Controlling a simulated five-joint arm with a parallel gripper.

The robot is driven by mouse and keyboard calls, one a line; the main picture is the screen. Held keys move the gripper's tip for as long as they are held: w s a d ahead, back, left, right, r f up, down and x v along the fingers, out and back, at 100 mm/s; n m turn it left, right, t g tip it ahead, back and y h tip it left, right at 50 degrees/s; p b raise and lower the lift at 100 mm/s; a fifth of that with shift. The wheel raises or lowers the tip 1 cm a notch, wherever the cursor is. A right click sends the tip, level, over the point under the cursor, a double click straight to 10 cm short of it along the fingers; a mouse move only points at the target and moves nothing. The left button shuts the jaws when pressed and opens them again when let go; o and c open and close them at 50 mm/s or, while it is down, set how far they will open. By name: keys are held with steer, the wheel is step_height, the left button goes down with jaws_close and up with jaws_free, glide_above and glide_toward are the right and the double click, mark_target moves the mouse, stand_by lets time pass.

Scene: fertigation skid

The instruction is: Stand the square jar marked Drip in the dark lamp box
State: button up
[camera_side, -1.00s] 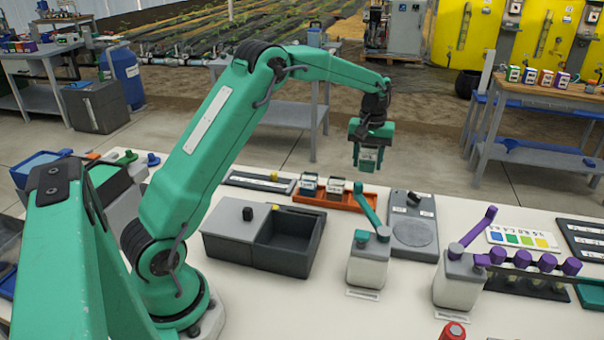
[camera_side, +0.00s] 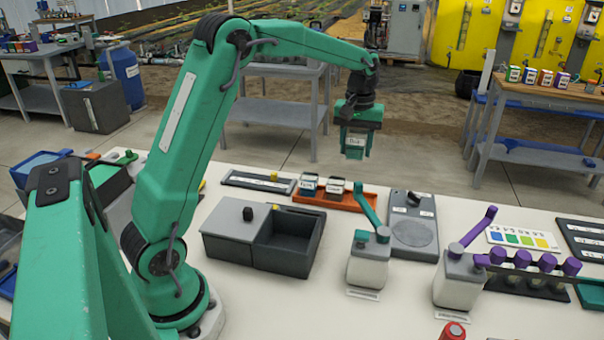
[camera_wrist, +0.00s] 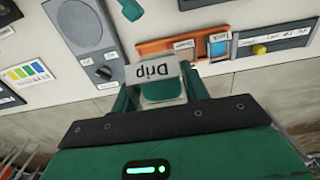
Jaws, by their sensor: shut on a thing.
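My gripper (camera_side: 354,147) is shut on the square jar marked Drip (camera_wrist: 152,70) and holds it upright-looking in the air, behind and above the orange tray. In the side view the jar (camera_side: 355,142) shows between the fingers with its white label toward the camera; the fingers cover its sides. The dark lamp box (camera_side: 232,250) stands on the white table, lower left of my gripper. Its left part has a grey lid with a black knob; its right part is open and looks empty. The box does not show in the wrist view.
The orange tray (camera_side: 360,203) holds two small labelled jars (camera_side: 309,183) at its left end. A grey scale-like plate (camera_side: 413,236) and a white dispenser with a green lever (camera_side: 368,262) stand to the right. A dark labelled strip (camera_side: 250,182) lies behind the box.

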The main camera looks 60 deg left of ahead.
steer(key=s+d+f, duration=0.1)
steer(key=s+d, duration=0.2)
steer(key=s, duration=0.8)
steer(key=s+d+f, duration=0.1)
steer(key=s+d, duration=0.1)
steer(key=s, duration=0.9)
steer(key=shift+f, duration=2.4)
steer(key=shift+f, duration=0.15)
steer(key=shift+f, duration=5.1)
steer(key=o, duration=1.1)
